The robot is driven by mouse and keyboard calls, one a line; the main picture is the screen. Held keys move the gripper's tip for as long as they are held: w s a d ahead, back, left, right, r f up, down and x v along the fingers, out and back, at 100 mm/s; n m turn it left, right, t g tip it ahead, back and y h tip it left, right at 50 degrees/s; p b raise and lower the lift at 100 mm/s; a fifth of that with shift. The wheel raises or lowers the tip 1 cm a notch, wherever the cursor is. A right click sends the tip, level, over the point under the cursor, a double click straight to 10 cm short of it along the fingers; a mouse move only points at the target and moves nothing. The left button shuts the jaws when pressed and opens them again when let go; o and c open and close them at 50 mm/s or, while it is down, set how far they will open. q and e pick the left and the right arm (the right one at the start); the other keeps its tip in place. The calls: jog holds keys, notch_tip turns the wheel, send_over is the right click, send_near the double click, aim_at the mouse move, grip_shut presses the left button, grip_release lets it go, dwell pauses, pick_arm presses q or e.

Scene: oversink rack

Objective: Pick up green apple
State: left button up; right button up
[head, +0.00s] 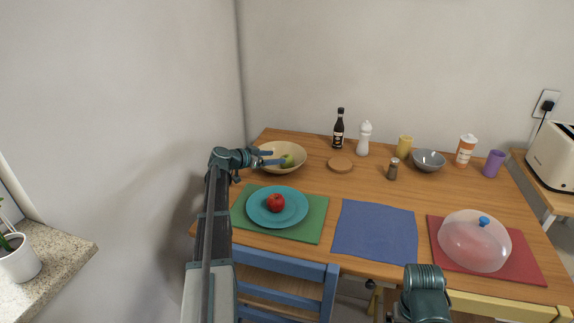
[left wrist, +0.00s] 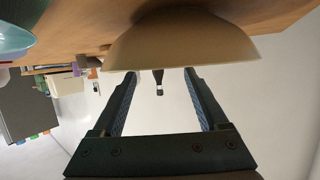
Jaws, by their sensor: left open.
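The green apple (head: 288,159) sits inside the beige bowl (head: 297,168) at the back left of the table, partly covered by my gripper in the head view. My left gripper (head: 277,157) is open and empty, its fingers reaching over the bowl's left side close to the apple. In the left wrist view the bowl (left wrist: 180,45) fills the top, with the open fingers (left wrist: 160,72) overlapping its rim in the picture. The apple is hidden there. I cannot tell whether the fingers touch the bowl. My right gripper is not in view.
A red apple (head: 276,203) lies on a teal plate (head: 262,216) on a green mat (head: 313,228) in front of the bowl. A cork coaster (head: 340,165), dark bottle (head: 338,132) and white shaker (head: 364,140) stand to its right. The wall is close on the left.

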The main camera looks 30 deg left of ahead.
pick_arm(q)
jog(key=w+f+b, duration=0.1)
jog(key=w+d+f+b, duration=0.1)
jog(key=w, duration=0.2)
jog(key=shift+d+f+b, duration=0.25)
jog(key=shift+f+b, duration=0.15)
jog(key=shift+w+d, duration=0.1)
jog(key=c, duration=1)
jog(key=shift+c, duration=0.2)
jog(key=shift+r, duration=0.1)
notch_tip(320, 180, up, 10)
jog(key=p, duration=1)
